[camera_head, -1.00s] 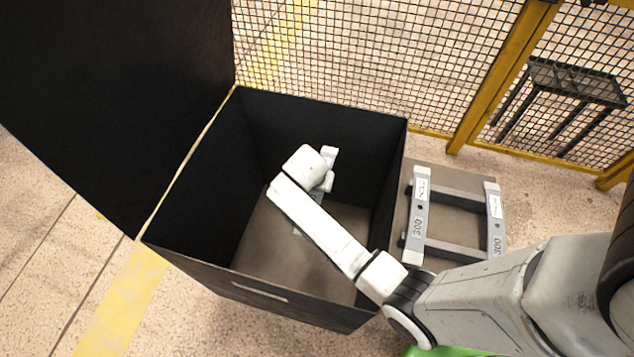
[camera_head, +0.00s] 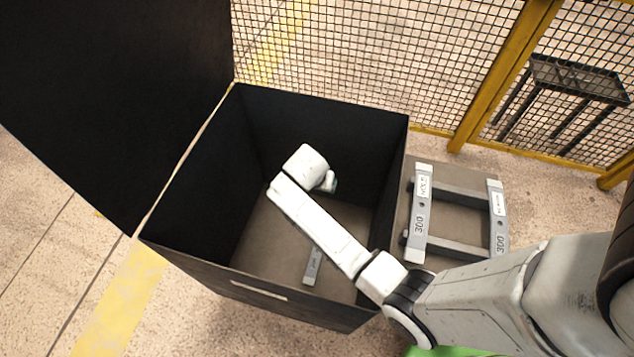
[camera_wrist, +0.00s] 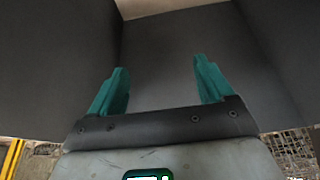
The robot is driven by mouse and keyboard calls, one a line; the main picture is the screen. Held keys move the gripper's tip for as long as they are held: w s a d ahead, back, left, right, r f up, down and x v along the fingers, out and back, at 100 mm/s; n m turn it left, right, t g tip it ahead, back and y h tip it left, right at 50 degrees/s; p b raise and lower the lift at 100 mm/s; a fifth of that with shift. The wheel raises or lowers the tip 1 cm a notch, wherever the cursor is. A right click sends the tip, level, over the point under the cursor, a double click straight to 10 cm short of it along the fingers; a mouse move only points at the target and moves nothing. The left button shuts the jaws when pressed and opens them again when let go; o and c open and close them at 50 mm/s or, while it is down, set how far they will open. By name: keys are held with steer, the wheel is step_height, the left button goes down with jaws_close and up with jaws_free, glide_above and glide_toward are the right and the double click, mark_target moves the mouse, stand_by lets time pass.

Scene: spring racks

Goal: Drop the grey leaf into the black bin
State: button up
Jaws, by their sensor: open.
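The black bin (camera_head: 185,190) stands open in the head view, with its dark lid raised at the left. The grey leaf (camera_head: 313,266) is inside the bin and appears to lie on its brown floor. Its upper part is hidden behind my forearm, and it does not show in the wrist view. My gripper (camera_wrist: 160,65) is open, its two teal fingers wide apart with nothing between them. In the head view my arm reaches over the bin's front right, and its wrist is inside the opening; the fingers are hidden there.
Two more grey leaves marked 300, a left one (camera_head: 419,213) and a right one (camera_head: 496,217), lie across dark bars on a rack right of the bin. A yellow-framed mesh fence (camera_head: 370,50) runs behind. A dark metal stand (camera_head: 578,80) is beyond the fence.

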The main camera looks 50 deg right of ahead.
steer(key=shift+f, duration=0.1)
steer(key=v, duration=1.1)
steer(key=shift+d, duration=0.15)
stand_by(0.4)
